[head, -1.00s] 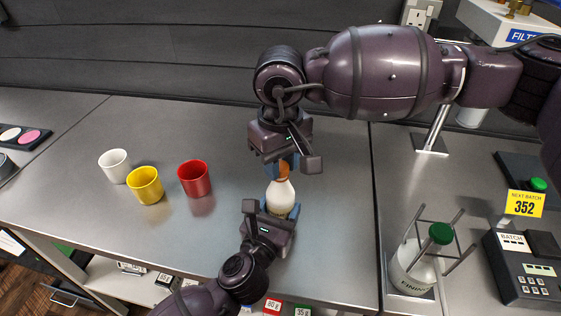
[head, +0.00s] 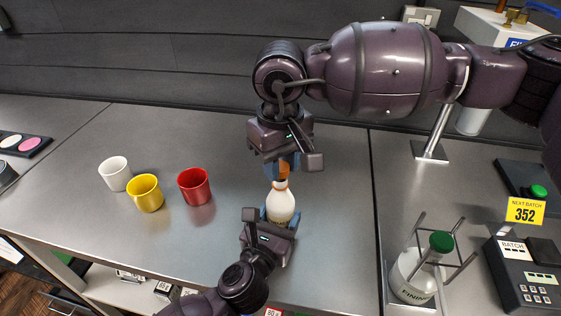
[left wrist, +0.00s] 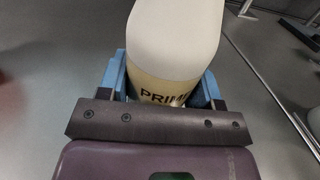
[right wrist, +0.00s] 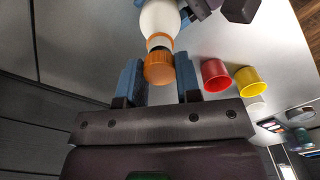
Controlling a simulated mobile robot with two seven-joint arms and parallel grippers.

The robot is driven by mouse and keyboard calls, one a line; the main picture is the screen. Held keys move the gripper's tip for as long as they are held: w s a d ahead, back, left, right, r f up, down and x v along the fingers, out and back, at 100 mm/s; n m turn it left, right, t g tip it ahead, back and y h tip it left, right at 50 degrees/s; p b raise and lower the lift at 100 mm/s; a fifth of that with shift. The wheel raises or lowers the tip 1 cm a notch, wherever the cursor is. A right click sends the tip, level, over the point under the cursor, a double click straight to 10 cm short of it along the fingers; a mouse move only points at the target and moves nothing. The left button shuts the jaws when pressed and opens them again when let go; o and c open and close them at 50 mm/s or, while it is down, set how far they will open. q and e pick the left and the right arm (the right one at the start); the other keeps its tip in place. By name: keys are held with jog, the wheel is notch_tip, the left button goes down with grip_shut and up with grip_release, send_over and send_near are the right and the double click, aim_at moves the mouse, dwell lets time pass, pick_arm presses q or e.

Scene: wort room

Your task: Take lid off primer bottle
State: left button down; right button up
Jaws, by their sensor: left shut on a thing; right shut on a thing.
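The primer bottle (head: 280,206) is white with a partly visible label, and stands near the middle of the bench. My left gripper (head: 279,214) is shut on its lower body; the left wrist view shows the bottle (left wrist: 172,40) between the blue fingers. My right gripper (head: 284,166) is above it, shut on the orange lid (right wrist: 158,68). In the right wrist view, a pale neck and an orange ring show between lid and bottle body. I cannot tell whether the lid is fully clear of the neck.
White (head: 115,174), yellow (head: 145,193) and red (head: 194,186) cups stand to the left. A green-capped bottle (head: 414,275) in a metal rack, a green button (head: 538,191) and a batch keypad (head: 530,275) are at right. The bench between cups and bottle is clear.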

jog(key=shift+r, duration=0.1)
jog(key=shift+r, duration=1.9)
pick_arm(q)
jog(key=shift+c, duration=1)
grip_release()
jog(key=v, duration=1)
jog(key=shift+s+a+f, duration=0.1)
jog(key=shift+s, duration=0.05)
pick_arm(e)
jog(key=shift+f, duration=0.25)
pick_arm(q)
jog(key=shift+v, duration=0.85)
pick_arm(e)
jog(key=shift+f, duration=0.1)
